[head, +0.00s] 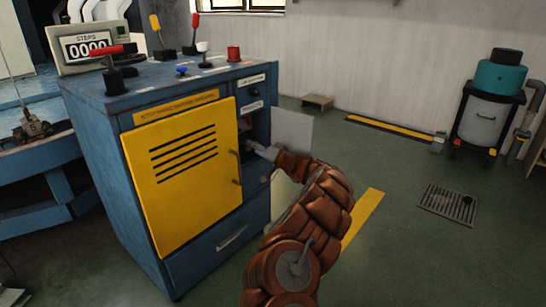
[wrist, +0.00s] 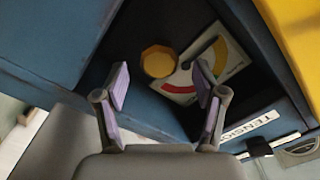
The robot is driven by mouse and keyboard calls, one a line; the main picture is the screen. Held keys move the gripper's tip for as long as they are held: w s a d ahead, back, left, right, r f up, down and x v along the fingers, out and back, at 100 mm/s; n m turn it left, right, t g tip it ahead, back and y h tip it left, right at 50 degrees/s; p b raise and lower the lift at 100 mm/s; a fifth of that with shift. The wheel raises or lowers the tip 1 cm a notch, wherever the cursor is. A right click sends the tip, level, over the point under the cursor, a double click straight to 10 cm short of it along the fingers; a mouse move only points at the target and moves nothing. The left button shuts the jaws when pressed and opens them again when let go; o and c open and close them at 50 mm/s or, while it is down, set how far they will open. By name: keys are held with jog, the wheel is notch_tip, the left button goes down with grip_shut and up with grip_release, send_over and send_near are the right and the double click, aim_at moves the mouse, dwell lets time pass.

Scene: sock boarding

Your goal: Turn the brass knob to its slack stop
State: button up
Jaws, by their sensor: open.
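The brass knob (wrist: 158,61) shows in the wrist view, inside a dark compartment of the blue cabinet. It is many-sided and stands beside a white dial plate (wrist: 228,52) with coloured arcs and a dark pointer. My gripper (wrist: 164,85) is open and empty, with its two fingers spread. In this view the knob appears between and beyond the fingertips, with no visible contact. In the head view my gripper (head: 257,149) reaches into the cabinet's narrow right-hand opening. The knob cannot be made out there.
The blue cabinet (head: 105,150) has a shut yellow door (head: 190,190) left of the opening. A pale grey flap (head: 293,133) stands open at its right. A TENSION label (wrist: 252,124) sits on the compartment edge. Levers and a STEPS counter (head: 90,46) are on top.

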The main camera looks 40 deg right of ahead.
jog(key=v, duration=0.8)
jog(key=shift+s, duration=0.35)
jog(key=shift+d+f, duration=0.1)
jog(key=shift+d, duration=0.05)
